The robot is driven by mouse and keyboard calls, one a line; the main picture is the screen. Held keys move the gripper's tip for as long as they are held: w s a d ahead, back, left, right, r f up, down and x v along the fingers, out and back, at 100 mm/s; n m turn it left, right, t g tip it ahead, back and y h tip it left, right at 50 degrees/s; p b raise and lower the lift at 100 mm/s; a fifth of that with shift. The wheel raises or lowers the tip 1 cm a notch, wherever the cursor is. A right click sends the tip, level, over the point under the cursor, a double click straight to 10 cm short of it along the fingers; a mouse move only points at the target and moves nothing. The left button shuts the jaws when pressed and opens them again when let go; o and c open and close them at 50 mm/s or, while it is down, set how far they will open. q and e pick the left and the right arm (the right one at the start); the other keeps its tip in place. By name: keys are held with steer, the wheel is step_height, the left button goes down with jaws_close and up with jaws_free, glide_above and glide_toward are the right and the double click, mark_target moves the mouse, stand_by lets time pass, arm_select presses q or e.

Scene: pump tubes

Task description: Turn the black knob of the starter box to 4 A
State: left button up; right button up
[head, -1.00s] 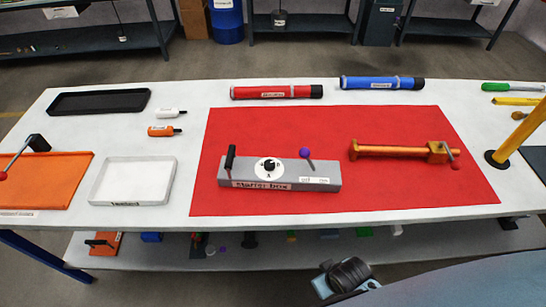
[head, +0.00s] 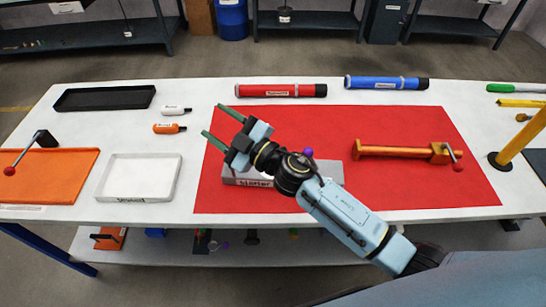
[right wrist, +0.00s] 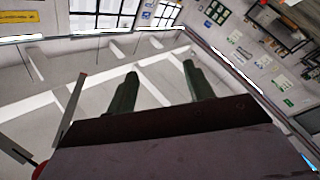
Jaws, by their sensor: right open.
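The grey starter box (head: 330,172) lies on the red mat (head: 420,190). My right arm and gripper pass in front of it in the head view. The black knob and its dial are hidden behind my arm; the purple ball (head: 308,152) on the box's right part still shows. My right gripper (head: 220,122) is open and empty, with two green fingers pointing to the upper left, over the left part of the mat. The right wrist view shows its two fingers (right wrist: 156,85) apart with nothing between them. My left gripper is not in view.
Behind the box lie a red tube (head: 280,90) and a blue tube (head: 386,83). An orange clamp-like part (head: 400,151) lies on the mat's right. A white tray (head: 138,178), black tray (head: 104,98) and orange tray (head: 50,180) stand left. A yellow post (head: 522,140) rises at right.

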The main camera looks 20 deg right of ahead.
steer(key=s+a+f+n+g, duration=0.3)
steer(key=a+n+g, duration=0.4)
steer(key=n+g, duration=0.7)
steer(key=w+d+f+m+g+h, duration=0.1)
steer(key=w+d+h, duration=0.2)
steer(key=d+h, duration=0.5)
steer(key=w+d+f+m+g+h, duration=0.15)
steer(key=d+h, duration=0.35)
steer(key=d, duration=0.7)
steer(key=shift+n+t, duration=0.45)
steer(key=f, duration=1.3)
steer(key=shift+w+a+f, duration=0.1)
steer(key=shift+w+a, duration=0.1)
steer(key=shift+w, duration=0.2)
steer(key=shift+c, duration=0.4)
steer(key=c, duration=0.9)
